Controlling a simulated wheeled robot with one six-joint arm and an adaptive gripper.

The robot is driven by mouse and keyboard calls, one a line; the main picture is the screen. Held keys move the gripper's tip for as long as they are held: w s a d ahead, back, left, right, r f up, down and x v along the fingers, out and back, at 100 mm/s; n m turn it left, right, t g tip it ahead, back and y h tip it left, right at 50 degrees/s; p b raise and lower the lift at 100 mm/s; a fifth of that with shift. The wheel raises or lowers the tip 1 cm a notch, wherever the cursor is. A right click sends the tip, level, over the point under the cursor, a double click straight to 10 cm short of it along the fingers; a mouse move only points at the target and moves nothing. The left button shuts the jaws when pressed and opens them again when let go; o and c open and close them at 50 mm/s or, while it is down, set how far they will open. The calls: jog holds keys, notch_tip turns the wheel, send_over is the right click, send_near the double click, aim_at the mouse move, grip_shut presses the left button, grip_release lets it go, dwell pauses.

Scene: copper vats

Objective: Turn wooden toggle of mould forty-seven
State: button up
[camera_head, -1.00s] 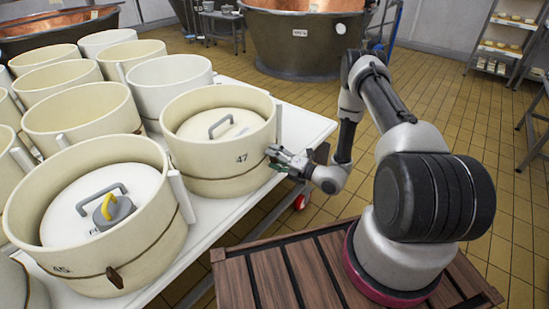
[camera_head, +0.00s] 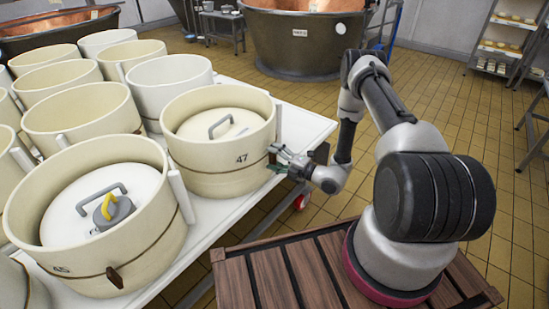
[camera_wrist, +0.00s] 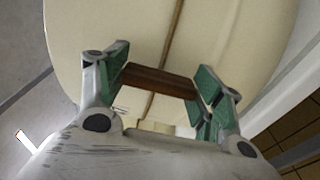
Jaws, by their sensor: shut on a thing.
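Mould forty-seven (camera_head: 218,158) is a cream round mould with the number 47 on its side and a lid with a grey handle inside. My gripper (camera_head: 276,159) is at its right side. In the wrist view, my gripper (camera_wrist: 160,88) has its green-padded fingers at the two ends of the dark wooden toggle (camera_wrist: 158,80). The toggle lies crosswise to the cord (camera_wrist: 168,35) that runs round the mould wall (camera_wrist: 90,30). In the head view the toggle is hidden behind the fingers.
Mould 45 (camera_head: 60,262) stands at the front left, with its own toggle (camera_head: 115,277) and a grey and yellow weight (camera_head: 114,211) on its lid. Several open moulds crowd the white table (camera_head: 318,128) behind. Tiled floor (camera_head: 350,190) lies open to the right.

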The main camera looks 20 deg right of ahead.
jog(key=o, duration=1)
jog(key=v, duration=1.2)
